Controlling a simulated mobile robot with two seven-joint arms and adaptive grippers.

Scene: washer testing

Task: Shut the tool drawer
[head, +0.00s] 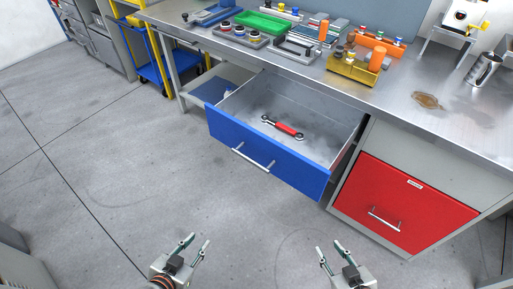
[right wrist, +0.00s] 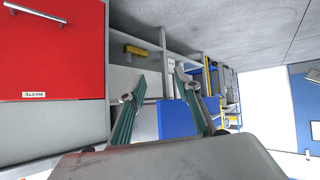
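The tool drawer (head: 256,159) has a blue front with a silver bar handle (head: 252,158) and is pulled well out from under the workbench. A red and dark double-ended wrench (head: 283,127) lies inside on its grey floor. My left gripper (head: 197,241) is open and empty, in front of and below the drawer in the picture. My right gripper (head: 331,247) is open and empty, to the right, also apart from the drawer. Its two green-grey fingers stand spread in the right wrist view (right wrist: 160,77), with a blue surface partly visible between and behind them.
A red drawer front (head: 402,204) is closed to the right; it also shows in the right wrist view (right wrist: 52,48). The metal workbench (head: 455,115) carries a green tray (head: 263,23), a yellow fixture (head: 354,68) and a brown stain (head: 427,101). The floor (head: 110,185) before the drawer is clear.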

